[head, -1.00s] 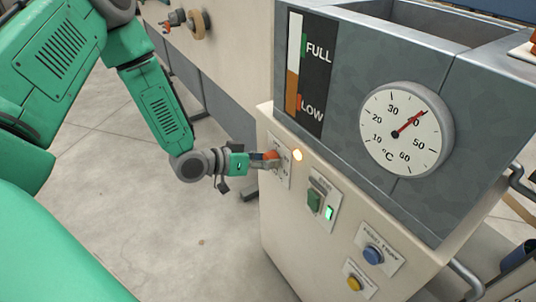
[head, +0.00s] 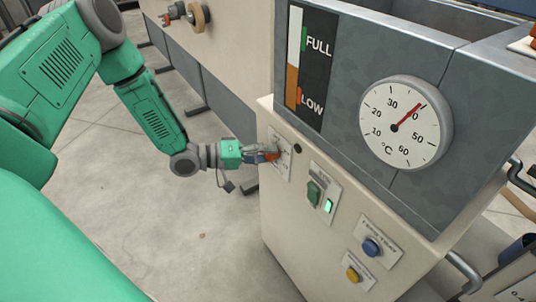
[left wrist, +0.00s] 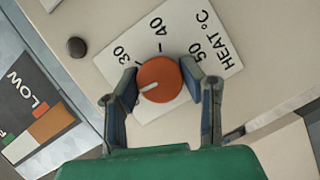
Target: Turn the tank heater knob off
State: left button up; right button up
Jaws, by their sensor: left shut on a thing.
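The tank heater knob (left wrist: 159,80) is a round orange dial with a pale pointer line. It sits on a white plate (left wrist: 205,22) marked 30, 40, 50 and HEAT °C. In the left wrist view its pointer aims to the lower left, away from the numbers. My left gripper (left wrist: 160,78) is shut on the knob, one finger on each side. My right gripper is not in view.
The grey tank (head: 400,60) carries a dial thermometer (head: 405,123) reading about 40 and a FULL/LOW level gauge (head: 308,70). Right of the knob are a green switch (head: 313,193), a blue button (head: 371,247) and a yellow button (head: 353,274). Floor left of the cabinet is clear.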

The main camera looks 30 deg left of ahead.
pick_arm(q)
jog(key=shift+a+f+n, duration=0.15)
jog(key=shift+a+n, duration=0.05)
jog(key=shift+n, duration=0.3)
jog(key=shift+w, duration=0.1)
jog(key=o, duration=1.1)
jog(key=shift+o, duration=0.2)
jog(key=shift+a, duration=0.1)
jog(key=f+v, duration=0.1)
jog(key=v, duration=1)
jog(key=shift+s+a+r, duration=0.2)
jog(key=shift+s+a, duration=0.15)
jog(key=shift+a, duration=0.05)
